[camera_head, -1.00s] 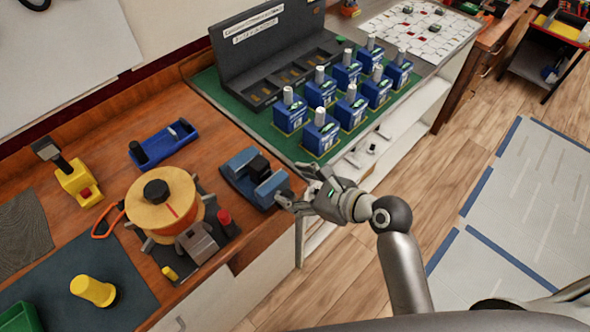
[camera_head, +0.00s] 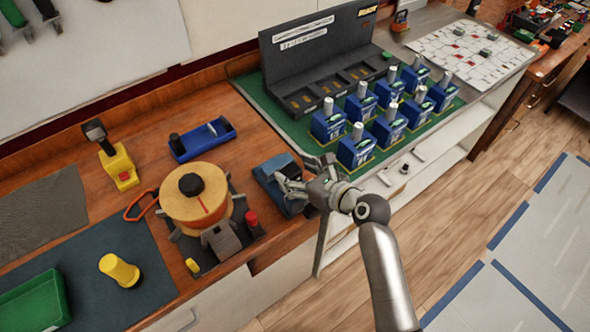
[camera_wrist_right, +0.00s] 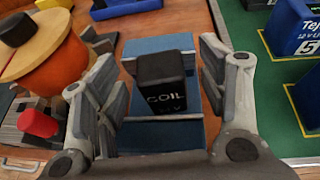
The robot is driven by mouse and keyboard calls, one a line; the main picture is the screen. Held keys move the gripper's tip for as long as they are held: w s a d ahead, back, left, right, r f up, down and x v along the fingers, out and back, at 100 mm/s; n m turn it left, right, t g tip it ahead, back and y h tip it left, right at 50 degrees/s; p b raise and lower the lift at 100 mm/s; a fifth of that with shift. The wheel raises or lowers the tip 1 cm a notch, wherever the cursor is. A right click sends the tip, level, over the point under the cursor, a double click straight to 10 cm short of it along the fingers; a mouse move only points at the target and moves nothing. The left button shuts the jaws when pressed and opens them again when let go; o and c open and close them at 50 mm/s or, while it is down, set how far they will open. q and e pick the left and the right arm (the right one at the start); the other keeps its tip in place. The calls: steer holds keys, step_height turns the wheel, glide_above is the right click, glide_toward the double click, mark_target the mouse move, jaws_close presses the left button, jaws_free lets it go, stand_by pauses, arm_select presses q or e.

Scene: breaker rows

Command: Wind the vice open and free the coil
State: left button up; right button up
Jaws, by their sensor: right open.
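The blue vice (camera_head: 266,176) stands near the bench's front edge; it also shows in the right wrist view (camera_wrist_right: 160,136). The black coil (camera_wrist_right: 161,80), labelled COIL, sits between its blue jaws in the wrist view. Whether both jaws touch it, I cannot tell. My right gripper (camera_head: 290,176) is over the vice and hides most of the coil in the head view. In the wrist view its open fingers (camera_wrist_right: 158,72) stand on either side of the coil, with gaps. No winding handle is clearly visible. My left gripper is out of view.
An orange spool (camera_head: 196,205) on a stand is close left of the vice. A blue plane-like tool (camera_head: 203,140) lies behind. Several blue labelled units (camera_head: 357,150) stand on the green mat (camera_head: 300,130) to the right. A green tray (camera_head: 38,302) is at front left.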

steer(key=shift+w+a+f, duration=0.2)
steer(key=shift+w+a, duration=0.15)
steer(key=shift+a, duration=0.05)
steer(key=shift+c, duration=0.5)
steer(key=c, duration=1.1)
steer(key=shift+c, duration=0.2)
steer(key=shift+s+d+p, duration=0.25)
steer(key=shift+s+p, duration=0.05)
steer(key=shift+p, duration=0.3)
steer(key=o, duration=1.2)
steer(key=shift+o, duration=0.2)
steer(key=v, duration=1.2)
